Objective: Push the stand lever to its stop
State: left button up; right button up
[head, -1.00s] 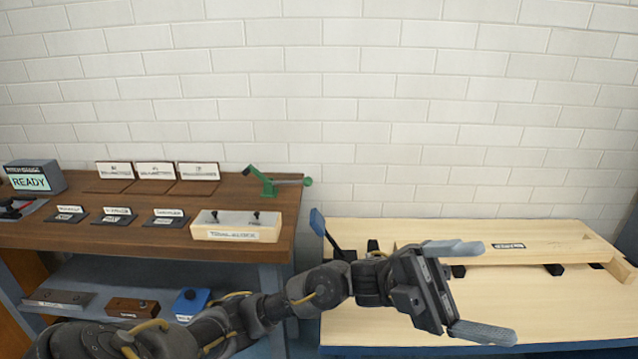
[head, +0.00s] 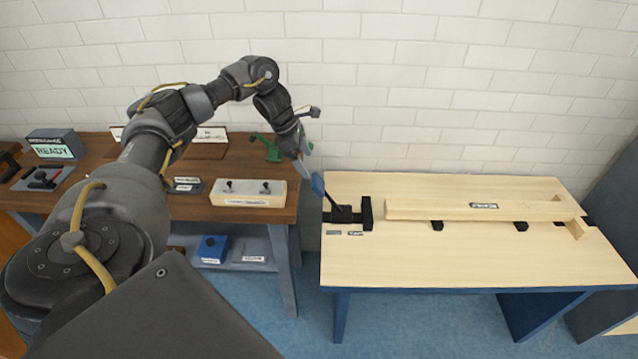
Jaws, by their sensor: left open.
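The stand lever (head: 318,185) has a blue paddle handle on a black arm. It leans up and left from a black bracket (head: 366,213) at the left end of the light wooden table. My left gripper (head: 307,152) is open, pointing down just above and left of the blue handle. I cannot tell whether a finger touches the handle. Its fingers are small and partly hidden by the wrist. My right gripper is not in view.
A long wooden beam (head: 470,208) lies on the light wooden table (head: 430,262) right of the bracket. A brown bench (head: 225,213) on the left holds a green clamp (head: 268,147), a light block (head: 240,193) and a READY display (head: 56,146). A gap separates bench and table.

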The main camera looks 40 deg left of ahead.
aim_at(316, 178)
pick_arm(q)
jog(key=p+x, duration=0.1)
jog(key=x, duration=1)
jog(key=shift+w+r, duration=0.1)
jog(key=shift+c, duration=0.3)
